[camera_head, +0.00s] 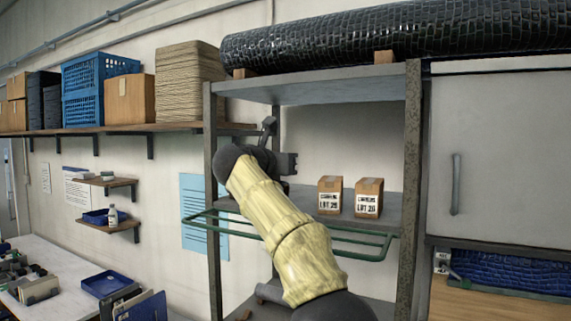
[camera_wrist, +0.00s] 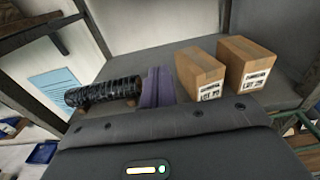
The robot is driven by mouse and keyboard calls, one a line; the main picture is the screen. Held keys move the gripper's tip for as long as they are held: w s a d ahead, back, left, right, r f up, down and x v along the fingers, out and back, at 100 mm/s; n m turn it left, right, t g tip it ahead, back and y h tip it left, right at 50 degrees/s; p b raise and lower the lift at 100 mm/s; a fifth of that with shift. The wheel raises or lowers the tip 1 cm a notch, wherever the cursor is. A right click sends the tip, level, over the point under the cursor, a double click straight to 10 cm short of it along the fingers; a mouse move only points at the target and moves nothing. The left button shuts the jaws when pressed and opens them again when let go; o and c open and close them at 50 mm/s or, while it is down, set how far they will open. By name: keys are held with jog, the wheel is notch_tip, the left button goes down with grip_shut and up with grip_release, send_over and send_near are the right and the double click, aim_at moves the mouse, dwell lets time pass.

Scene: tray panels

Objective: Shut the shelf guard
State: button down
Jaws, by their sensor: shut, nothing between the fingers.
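The shelf guard (camera_head: 345,252) is a green tube frame on the front of the middle shelf. It is folded down and juts out from the shelf front, slightly below the shelf board; my arm hides part of it. My gripper (camera_head: 291,163) is dark and shut, with nothing held. It is above the shelf guard, near the left post, apart from the guard. In the wrist view my grey wrist housing fills the bottom, and the fingertips are not clearly seen.
Two labelled cartons (camera_head: 330,195) (camera_head: 368,197) stand on the middle shelf (camera_head: 300,195), right of my gripper. Upright posts (camera_head: 412,190) flank the bay. A black roll (camera_head: 390,32) lies on top. In the wrist view, a ribbed black cylinder (camera_wrist: 105,92) and a purple piece (camera_wrist: 158,85) show.

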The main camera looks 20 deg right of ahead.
jog(key=s+a+f+b, duration=0.6)
jog(key=f+b, duration=0.3)
jog(key=b, duration=0.3)
jog(key=shift+s+f, duration=0.35)
jog(key=shift+s, duration=0.1)
jog(key=shift+a, duration=0.1)
dwell(0.4)
